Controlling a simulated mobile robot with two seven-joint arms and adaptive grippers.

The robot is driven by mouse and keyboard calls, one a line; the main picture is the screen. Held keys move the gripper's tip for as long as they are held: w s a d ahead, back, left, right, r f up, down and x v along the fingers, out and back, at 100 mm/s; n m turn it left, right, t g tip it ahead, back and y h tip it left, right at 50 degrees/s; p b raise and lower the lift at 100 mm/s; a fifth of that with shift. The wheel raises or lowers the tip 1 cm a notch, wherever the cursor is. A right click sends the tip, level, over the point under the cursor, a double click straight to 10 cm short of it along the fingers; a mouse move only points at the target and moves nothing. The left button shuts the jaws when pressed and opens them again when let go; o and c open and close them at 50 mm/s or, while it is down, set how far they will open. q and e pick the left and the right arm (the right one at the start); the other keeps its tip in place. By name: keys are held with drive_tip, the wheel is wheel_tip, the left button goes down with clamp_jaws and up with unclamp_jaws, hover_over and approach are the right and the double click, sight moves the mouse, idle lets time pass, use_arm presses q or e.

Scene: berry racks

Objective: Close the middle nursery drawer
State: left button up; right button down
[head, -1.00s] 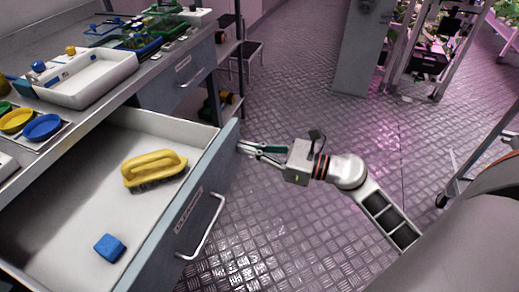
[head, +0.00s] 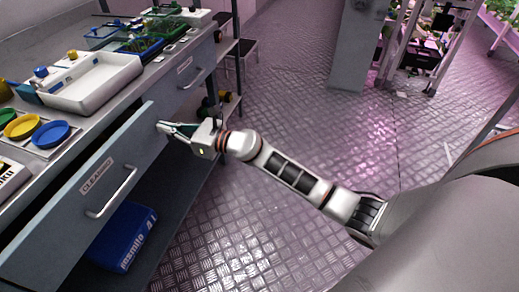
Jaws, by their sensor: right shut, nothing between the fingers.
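The grey drawer front labelled CLEANING (head: 62,208) is below the bench top, with a metal bar handle (head: 112,192). My left gripper is not in view.
Another drawer (head: 175,88) is beyond it, under the bench. A white tray (head: 115,90) and coloured dishes (head: 52,133) stand on the bench top. A blue box (head: 122,238) is on the shelf below. The floor (head: 270,225) right of the bench is clear.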

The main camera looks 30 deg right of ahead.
sight(154, 125)
drive_tip(key=x, duration=0.4)
drive_tip(key=shift+w+a+f+b, duration=0.15)
drive_tip(key=shift+f+b, duration=0.05)
drive_tip(key=shift+b, duration=0.1)
drive_tip(key=shift+w+a+r, duration=0.1)
drive_tip(key=shift+w+a, duration=0.3)
drive_tip(key=shift+w, duration=0.05)
drive_tip(key=shift+w+a, duration=0.1)
drive_tip(key=shift+w, duration=0.05)
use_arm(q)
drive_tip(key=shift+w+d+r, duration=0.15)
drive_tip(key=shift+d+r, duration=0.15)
use_arm(e)
drive_tip(key=shift+r, duration=0.25)
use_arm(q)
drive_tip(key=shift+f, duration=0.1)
